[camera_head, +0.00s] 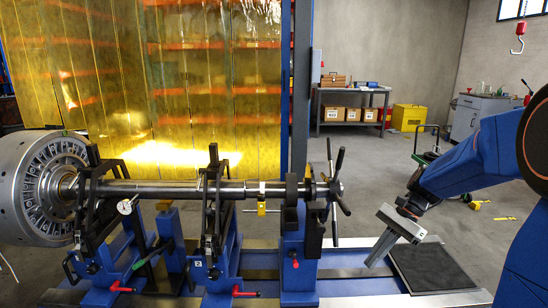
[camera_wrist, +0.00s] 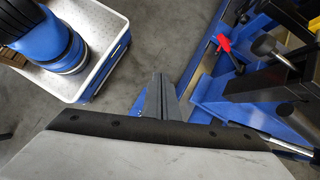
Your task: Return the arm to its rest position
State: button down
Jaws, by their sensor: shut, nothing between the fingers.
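My arm reaches in from the right in the head view, in blue and dark sections, bent with its wrist low. My gripper (camera_head: 376,262) hangs at the arm's end, tilted down and to the left, in front of the right end of the balancing machine. Its grey fingers are together and empty. In the wrist view the fingers (camera_wrist: 157,82) stand closed at the middle of the picture, with bare floor behind them. They appear apart from the machine and touch nothing that I can see.
The blue balancing machine (camera_head: 299,270) carries a long shaft (camera_head: 150,188) with a bladed rotor (camera_head: 42,185) at left and a spoked handwheel (camera_head: 334,190) at right. A dark mat (camera_head: 432,268) lies right of my gripper. The wrist view shows a white tray (camera_wrist: 110,52) and red handle (camera_wrist: 226,46).

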jog(key=s+r+n+t+h, duration=0.2)
jog(key=s+n, duration=0.4)
jog(key=s, duration=0.5)
jog(key=s+r+n+t+h, duration=0.2)
jog(key=s+n+t+h, duration=0.2)
jog(key=s+n, duration=0.3)
jog(key=shift+s+d+r+t+h, duration=0.4)
jog(key=shift+s+t, duration=0.2)
jog(key=shift+s, duration=1.65)
jog(key=shift+a, duration=0.15)
